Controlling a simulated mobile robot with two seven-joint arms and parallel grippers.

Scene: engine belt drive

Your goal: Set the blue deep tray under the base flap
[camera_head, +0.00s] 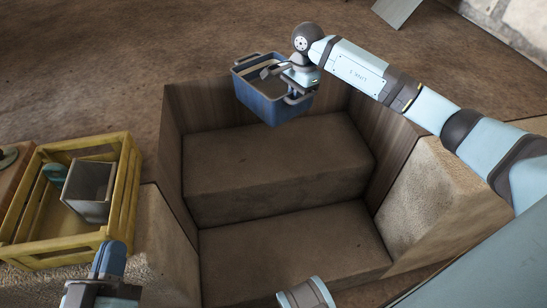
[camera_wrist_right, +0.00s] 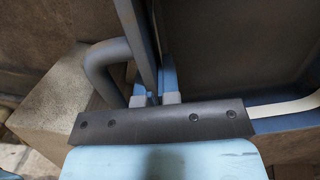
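The blue deep tray (camera_head: 262,104) hangs over the far edge of a stepped wooden pit, slightly tilted. It has looped handles at its ends and its inside looks empty. My right gripper (camera_head: 296,84) is at the tray's near right side. In the right wrist view, the two fingers of this gripper (camera_wrist_right: 157,97) close on the tray's rim beside a looped handle, and the tray's dark inside (camera_wrist_right: 240,45) fills the right. My left gripper (camera_head: 109,258) is at the lower left, beside the pit, with its finger gap hidden. I cannot single out the base flap.
A wooden-walled pit (camera_head: 280,165) with two step levels lies in the middle and is empty. A yellow slatted crate (camera_head: 122,205) at left holds a grey box (camera_head: 90,188) and a teal item. Rough stone blocks (camera_head: 425,195) flank the pit. A grey slanted panel (camera_head: 397,10) stands far back.

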